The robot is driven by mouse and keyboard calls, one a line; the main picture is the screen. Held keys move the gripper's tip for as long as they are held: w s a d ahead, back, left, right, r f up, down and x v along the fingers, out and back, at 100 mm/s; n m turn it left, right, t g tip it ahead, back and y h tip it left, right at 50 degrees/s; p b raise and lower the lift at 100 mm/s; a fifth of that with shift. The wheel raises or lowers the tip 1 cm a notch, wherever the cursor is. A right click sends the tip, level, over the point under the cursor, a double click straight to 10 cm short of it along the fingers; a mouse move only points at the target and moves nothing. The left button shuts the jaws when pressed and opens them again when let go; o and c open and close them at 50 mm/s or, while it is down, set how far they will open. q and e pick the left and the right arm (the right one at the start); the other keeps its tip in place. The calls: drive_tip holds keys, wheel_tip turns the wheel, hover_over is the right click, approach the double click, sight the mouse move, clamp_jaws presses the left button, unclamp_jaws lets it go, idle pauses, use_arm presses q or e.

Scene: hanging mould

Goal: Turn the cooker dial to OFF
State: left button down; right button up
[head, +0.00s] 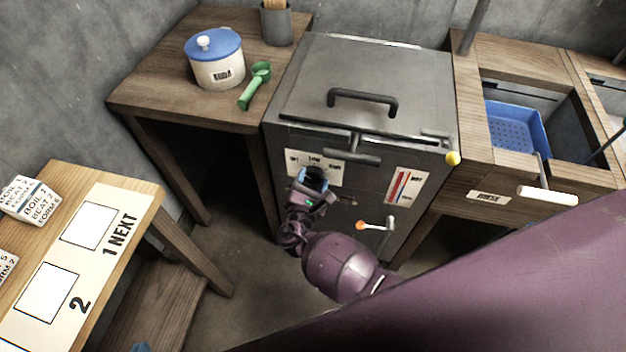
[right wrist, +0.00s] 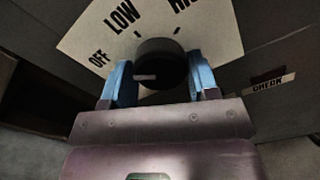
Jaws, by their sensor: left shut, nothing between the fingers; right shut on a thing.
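The cooker (head: 350,100) is a grey metal box with a dial plate on its front marked OFF, LOW and a third word partly cut off. The black round dial (right wrist: 160,62) sits on the plate (right wrist: 85,40). A pale mark on its face points left, roughly towards the OFF side. My right gripper (right wrist: 162,82) is shut on the dial, one blue finger on each side; it also shows in the head view (head: 312,178), partly covering the dial. Only a small blue tip of my left gripper (head: 140,347) shows at the bottom edge; it is shut and empty.
A small crank with an orange knob (head: 361,225) sticks out below the dial. A yellow-tipped lever (head: 453,158) and a lid handle (head: 362,100) are on the cooker. A wooden table with a lidded pot (head: 217,68) stands left, a blue basket (head: 516,128) right.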

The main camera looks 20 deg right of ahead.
use_arm(q)
drive_tip(key=shift+w+r, duration=0.2)
drive_tip(key=shift+r, duration=0.15)
use_arm(e)
drive_tip(key=shift+w+n, duration=0.1)
drive_tip(key=shift+n, duration=0.4)
drive_tip(key=o, duration=0.9)
drive_tip(key=shift+s+a, duration=0.3)
drive_tip(key=shift+s, duration=0.15)
use_arm(q)
drive_tip(key=shift+a+r+p, duration=0.1)
drive_tip(key=shift+r+p, duration=0.1)
drive_tip(key=shift+p, duration=0.25)
use_arm(e)
drive_tip(key=shift+v, duration=4.95)
drive_tip(key=shift+w, duration=0.1)
